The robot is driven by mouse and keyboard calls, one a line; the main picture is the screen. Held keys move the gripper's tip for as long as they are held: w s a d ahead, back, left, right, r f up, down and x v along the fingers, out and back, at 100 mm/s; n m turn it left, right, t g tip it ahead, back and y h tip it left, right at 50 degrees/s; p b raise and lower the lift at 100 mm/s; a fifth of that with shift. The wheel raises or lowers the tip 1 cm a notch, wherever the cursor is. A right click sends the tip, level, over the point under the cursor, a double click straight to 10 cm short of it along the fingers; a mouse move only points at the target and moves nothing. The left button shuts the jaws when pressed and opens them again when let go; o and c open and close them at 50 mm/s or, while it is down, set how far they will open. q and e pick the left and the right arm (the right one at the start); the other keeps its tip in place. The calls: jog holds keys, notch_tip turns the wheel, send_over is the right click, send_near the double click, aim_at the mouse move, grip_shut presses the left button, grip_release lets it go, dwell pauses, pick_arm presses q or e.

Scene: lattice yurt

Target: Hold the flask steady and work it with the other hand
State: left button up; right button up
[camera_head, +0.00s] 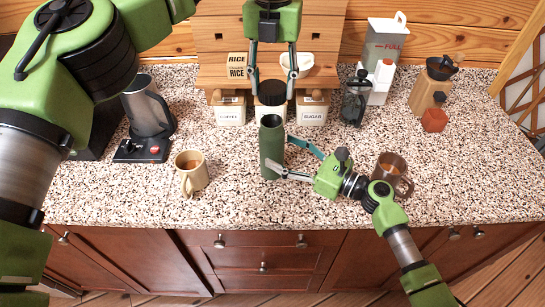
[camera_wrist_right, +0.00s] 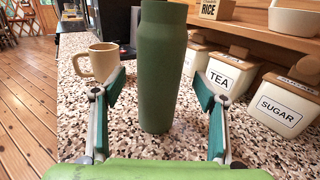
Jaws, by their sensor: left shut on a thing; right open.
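The green flask (camera_head: 271,150) stands upright on the speckled counter, with a dark round top end. My left gripper (camera_head: 272,80) is above it, shut on a dark disc-like lid (camera_head: 271,94) that hangs apart from the flask. My right gripper (camera_head: 281,153) is open at the flask's right side, with its fingers to either side of the body. In the right wrist view the flask (camera_wrist_right: 160,70) stands between the open fingers (camera_wrist_right: 160,88), with gaps on both sides; its top is cut off.
A beige mug (camera_head: 191,175) stands left of the flask and a brown mug (camera_head: 391,171) right, close to my right arm. Coffee (camera_head: 229,108) and sugar (camera_head: 313,107) canisters stand behind. A French press (camera_head: 354,100) is back right. The counter's front edge (camera_head: 270,228) is near.

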pick_arm(q)
jog(key=shift+w+a+f, duration=0.1)
jog(key=shift+w+a, duration=0.05)
jog(key=shift+a, duration=0.15)
pick_arm(e)
jog(key=x, duration=0.3)
jog(key=shift+w+a+f, duration=0.1)
jog(key=shift+w+a, duration=0.15)
jog(key=shift+a, duration=0.1)
pick_arm(q)
jog(key=shift+d, duration=0.2)
pick_arm(e)
jog(key=shift+a, duration=0.15)
pick_arm(q)
jog(key=shift+a, duration=0.1)
pick_arm(e)
jog(key=shift+w, duration=0.1)
jog(key=c, duration=1.7)
pick_arm(q)
send_over(272, 125)
jog(key=shift+f, duration=2.4)
